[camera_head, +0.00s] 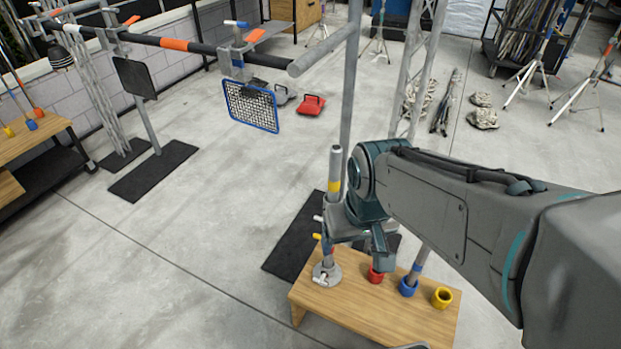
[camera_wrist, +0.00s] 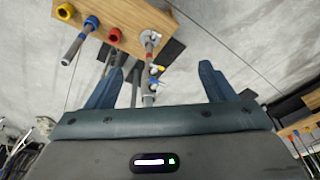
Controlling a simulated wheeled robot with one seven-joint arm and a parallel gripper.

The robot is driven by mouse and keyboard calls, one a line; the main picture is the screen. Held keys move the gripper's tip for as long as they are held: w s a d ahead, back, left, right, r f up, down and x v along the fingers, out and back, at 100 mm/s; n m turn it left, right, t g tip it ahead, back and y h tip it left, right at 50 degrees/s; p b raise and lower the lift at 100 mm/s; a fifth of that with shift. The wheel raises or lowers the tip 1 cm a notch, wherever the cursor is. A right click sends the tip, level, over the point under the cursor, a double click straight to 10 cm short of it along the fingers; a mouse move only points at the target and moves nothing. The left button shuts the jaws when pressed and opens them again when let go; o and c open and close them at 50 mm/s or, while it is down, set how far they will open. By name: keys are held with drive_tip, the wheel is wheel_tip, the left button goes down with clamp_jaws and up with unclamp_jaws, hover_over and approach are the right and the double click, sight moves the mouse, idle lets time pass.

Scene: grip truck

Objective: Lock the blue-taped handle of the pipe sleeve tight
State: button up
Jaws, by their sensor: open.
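A grey upright pipe stands on a round flange (camera_head: 326,275) at the left of the small wooden table (camera_head: 375,318). The pipe sleeve (camera_head: 329,250) sits on it, with a yellow-tipped handle (camera_head: 317,237) and a white-tipped handle above. In the head view my wrist hides part of the pipe.
Red (camera_head: 375,275), blue (camera_head: 408,287) and yellow (camera_head: 442,297) cups stand on the table, with a pipe in the blue one. A horizontal pipe (camera_head: 180,45) with a blue-framed mesh (camera_head: 251,106) hangs behind. Open concrete floor lies left.

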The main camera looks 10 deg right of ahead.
drive_tip(key=w+a+f+n+g+h+b, duration=0.1)
drive_tip(key=a+f+n+g+b, duration=0.15)
drive_tip(key=f, duration=0.75)
drive_tip(key=a+f+n+g+b, duration=0.1)
drive_tip(key=a+f+n+g, duration=0.2)
drive_tip(key=f, duration=0.7)
drive_tip(key=d+f+n+t+h+b, duration=0.1)
drive_tip(key=d+f+n+h+b, duration=0.2)
drive_tip(key=f, duration=0.4)
drive_tip(key=d+f+n+t+h, duration=0.1)
drive_tip(key=d+f+n+h, duration=0.15)
drive_tip(key=f+n, duration=0.35)
drive_tip(key=w+d+n+t+h+b, duration=0.2)
drive_tip(key=w+n+t+h, duration=0.4)
drive_tip(key=w, duration=0.1)
drive_tip(key=w+a+r+n+t+y+b, duration=0.2)
drive_tip(key=w+a+r+n+t, duration=0.55)
drive_tip(key=a+t, duration=0.2)
drive_tip(key=shift+h, duration=0.25)
drive_tip(key=x, duration=1.3)
drive_tip(key=shift+d+f+p, duration=0.1)
drive_tip(key=shift+d+p, duration=0.3)
